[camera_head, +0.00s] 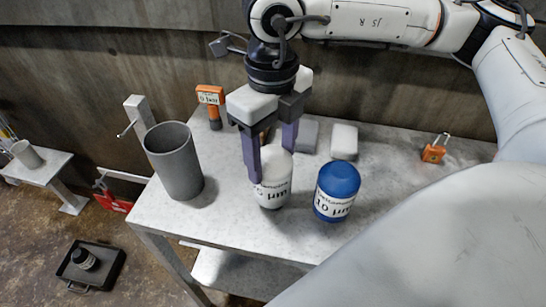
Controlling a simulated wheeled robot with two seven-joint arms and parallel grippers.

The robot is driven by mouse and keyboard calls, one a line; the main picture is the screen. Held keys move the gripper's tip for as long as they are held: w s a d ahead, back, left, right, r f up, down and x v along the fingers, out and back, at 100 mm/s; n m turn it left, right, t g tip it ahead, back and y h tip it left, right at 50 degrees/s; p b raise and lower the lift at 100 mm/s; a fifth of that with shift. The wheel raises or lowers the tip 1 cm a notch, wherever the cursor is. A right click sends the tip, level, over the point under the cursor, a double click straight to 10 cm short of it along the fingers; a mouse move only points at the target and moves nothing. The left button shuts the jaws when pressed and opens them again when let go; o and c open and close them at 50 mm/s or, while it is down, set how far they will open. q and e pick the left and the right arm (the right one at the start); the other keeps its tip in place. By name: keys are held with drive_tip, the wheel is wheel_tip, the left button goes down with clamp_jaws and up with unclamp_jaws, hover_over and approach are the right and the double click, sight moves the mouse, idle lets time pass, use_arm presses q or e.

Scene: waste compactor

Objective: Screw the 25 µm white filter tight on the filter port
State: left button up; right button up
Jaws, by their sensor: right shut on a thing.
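The white filter (276,165) is an upright white canister with a dark-lettered label ending in "µm"; a finger hides part of the number. It stands on or just above the grey table, and I cannot tell if it touches. My right gripper (272,160) comes down from above, its two purple-grey fingers shut on the filter's sides. A blue filter (337,190) marked 10 µm stands upright just right of it, apart. I cannot make out the filter port for certain. My left gripper is not in view.
A tall grey open cup (175,163) stands left on the table (235,225). Behind are an orange-labelled device (211,97), a white block (344,141) and an orange padlock (435,150). A black tray (91,266) with a dark canister lies on the floor.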

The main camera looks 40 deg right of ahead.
drive_tip(key=shift+r+p, duration=0.95)
drive_tip(key=shift+r, duration=1)
